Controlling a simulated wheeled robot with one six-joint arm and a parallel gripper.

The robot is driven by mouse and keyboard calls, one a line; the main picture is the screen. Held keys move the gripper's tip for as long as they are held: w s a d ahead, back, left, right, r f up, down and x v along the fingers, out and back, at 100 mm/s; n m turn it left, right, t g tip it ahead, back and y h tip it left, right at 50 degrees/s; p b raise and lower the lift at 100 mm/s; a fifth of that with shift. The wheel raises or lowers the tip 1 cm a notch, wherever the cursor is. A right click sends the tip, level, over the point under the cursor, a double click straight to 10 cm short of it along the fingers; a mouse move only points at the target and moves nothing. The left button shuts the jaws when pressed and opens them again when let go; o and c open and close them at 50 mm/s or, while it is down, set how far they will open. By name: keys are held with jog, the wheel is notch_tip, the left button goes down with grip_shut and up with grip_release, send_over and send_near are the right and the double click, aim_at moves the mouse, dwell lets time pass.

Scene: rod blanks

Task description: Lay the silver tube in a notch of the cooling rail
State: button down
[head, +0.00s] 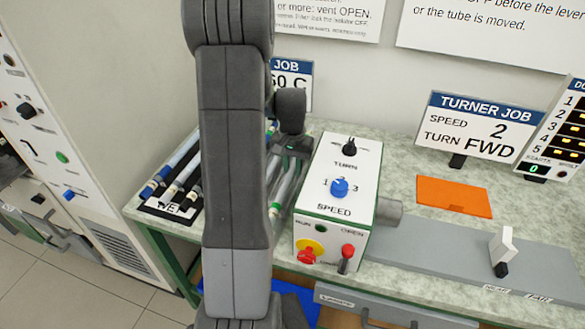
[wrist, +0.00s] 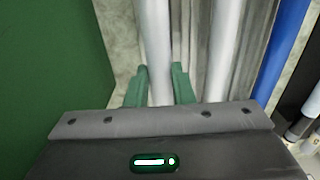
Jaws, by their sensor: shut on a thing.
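The silver tube (wrist: 158,45) runs between the two green fingertips of my gripper (wrist: 160,86) in the wrist view, and the gripper is shut on it. In the head view my gripper (head: 292,146) is left of the turner box, partly hidden by my arm. A silver tube with a green band (head: 284,190) shows just below it there. A second silver tube (wrist: 226,50) lies to the right in the wrist view, apart from the fingers. I cannot make out the cooling rail's notches; my arm covers part of that area.
The turner box (head: 340,190) with knobs stands close right of the gripper; a green wall (wrist: 50,60) fills the wrist view's left. A blue tube (wrist: 286,45) lies at right. The WET rack (head: 168,208) holds several tubes. An orange plate (head: 455,196) lies behind the grey bed (head: 440,245).

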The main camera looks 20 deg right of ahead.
aim_at(292, 168)
jog(key=shift+f, duration=0.55)
jog(key=shift+f, duration=0.2)
jog(key=c, duration=1.3)
grip_release()
jog(key=shift+o, duration=0.2)
jog(key=shift+r, duration=0.1)
notch_tip(292, 168, up, 12)
jog(key=shift+r, duration=0.15)
